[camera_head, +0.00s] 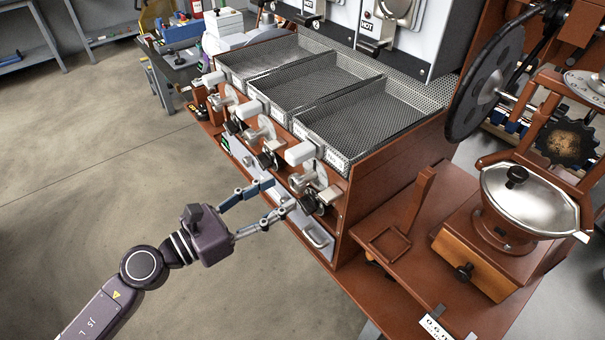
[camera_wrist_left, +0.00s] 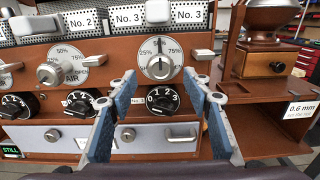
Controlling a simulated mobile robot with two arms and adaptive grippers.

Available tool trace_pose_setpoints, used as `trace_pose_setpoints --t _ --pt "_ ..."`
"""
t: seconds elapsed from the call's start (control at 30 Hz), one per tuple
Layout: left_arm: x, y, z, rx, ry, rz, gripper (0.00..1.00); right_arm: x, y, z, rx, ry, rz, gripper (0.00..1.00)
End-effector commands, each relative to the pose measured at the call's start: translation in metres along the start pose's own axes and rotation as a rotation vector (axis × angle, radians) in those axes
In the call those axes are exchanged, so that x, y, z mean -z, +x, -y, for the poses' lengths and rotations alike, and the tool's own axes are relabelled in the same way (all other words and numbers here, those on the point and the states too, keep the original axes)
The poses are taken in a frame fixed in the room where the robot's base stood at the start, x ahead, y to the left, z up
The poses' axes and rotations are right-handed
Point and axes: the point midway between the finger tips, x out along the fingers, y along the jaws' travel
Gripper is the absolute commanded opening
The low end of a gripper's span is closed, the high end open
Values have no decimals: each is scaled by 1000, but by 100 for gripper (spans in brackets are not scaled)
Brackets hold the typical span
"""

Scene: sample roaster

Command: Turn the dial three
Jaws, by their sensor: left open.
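The third dial is a black knob with a white number scale, below the No. 3 label and a silver air dial. In the left wrist view this dial (camera_wrist_left: 163,102) sits between my two blue-padded fingers. In the head view the dial (camera_head: 312,203) is at the right end of the roaster's front panel, just beyond the fingertips. My left gripper (camera_head: 282,195) is open and points at the panel, one finger to each side of the dial in the wrist view. I cannot tell whether a fingertip touches the panel. My right gripper is not in view.
Two similar black dials (camera_wrist_left: 80,102) (camera_wrist_left: 19,104) are to the left. The silver air dial (camera_wrist_left: 160,67) is close above. A drawer with a handle (camera_wrist_left: 181,134) lies below. A brown grinder (camera_head: 490,250) stands at right. The floor (camera_head: 90,180) at left is clear.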

Motion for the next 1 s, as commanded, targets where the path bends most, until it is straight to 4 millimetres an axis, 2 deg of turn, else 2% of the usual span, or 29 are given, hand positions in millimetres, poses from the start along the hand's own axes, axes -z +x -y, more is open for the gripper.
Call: trace_pose_setpoints --t 0.03,0.3,0.47,0.7,1.0 --pt "-6 10 0 1 0 4 46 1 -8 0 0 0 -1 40" --pt "-3 49 0 0 -2 2 46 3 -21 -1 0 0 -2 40" --pt "-1 57 1 1 -1 1 46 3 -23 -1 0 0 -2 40" --pt "-1 58 1 2 -1 1 46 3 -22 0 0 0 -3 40" --pt "-1 57 1 1 -1 1 12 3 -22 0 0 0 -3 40"
